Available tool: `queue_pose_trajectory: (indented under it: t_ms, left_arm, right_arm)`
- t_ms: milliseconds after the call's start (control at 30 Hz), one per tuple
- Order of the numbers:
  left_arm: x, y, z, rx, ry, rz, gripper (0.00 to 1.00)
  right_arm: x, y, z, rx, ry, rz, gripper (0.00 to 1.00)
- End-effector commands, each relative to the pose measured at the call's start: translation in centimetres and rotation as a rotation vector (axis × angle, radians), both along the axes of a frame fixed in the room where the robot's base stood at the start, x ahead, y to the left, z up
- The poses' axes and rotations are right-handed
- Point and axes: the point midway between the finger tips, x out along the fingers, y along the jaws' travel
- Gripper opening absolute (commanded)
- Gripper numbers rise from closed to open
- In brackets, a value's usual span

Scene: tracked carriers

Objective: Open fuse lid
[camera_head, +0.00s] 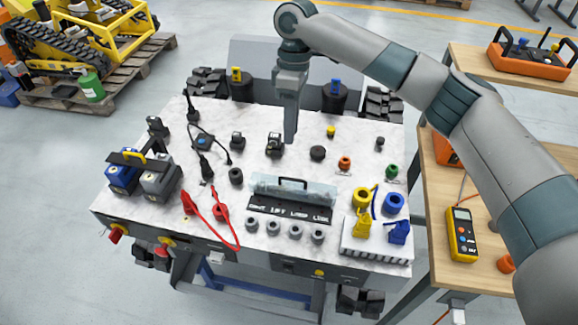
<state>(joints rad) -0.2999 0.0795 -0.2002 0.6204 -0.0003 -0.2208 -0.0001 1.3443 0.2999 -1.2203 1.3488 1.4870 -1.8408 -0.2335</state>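The fuse lid (318,190) is a clear, pale bluish cover with a dark handle (293,182) on top. It sits near the middle front of the white marbled carrier top, behind a black strip (290,209) with white lettering. The lid appears down. My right arm comes in from the right, and its gripper (290,138) points down behind the lid, apart from it. Its fingers show as one narrow grey shape, so I cannot tell whether they are apart. It appears to hold nothing. My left gripper is not in view.
Small black parts (274,144) stand close to the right gripper. Red cables (221,212) lie left of the lid. Blue and yellow connectors (361,225) stand on a white block at right. Grey round knobs (296,231) line the front. A wooden table (480,278) stands at right.

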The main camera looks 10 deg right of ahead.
Motion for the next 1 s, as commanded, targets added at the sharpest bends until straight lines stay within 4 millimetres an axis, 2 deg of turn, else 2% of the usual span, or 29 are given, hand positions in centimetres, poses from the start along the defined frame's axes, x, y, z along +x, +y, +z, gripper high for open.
queue_pose_trajectory:
  t_ms: [400,600,800,1000]
  left_arm:
    - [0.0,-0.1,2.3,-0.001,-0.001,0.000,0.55]
    - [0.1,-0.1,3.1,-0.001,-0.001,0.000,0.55]
    - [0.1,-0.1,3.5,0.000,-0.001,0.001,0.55]
    - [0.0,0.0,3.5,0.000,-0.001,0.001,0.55]
  right_arm:
    - [-1.5,0.4,-7.3,-0.002,0.004,-0.001,0.26]
    - [-2.1,0.6,-10.3,-0.001,0.003,-0.001,0.26]
    - [-2.3,0.7,-12.1,0.000,0.001,0.000,0.26]
    - [-2.4,0.7,-12.6,0.000,0.000,0.000,0.26]
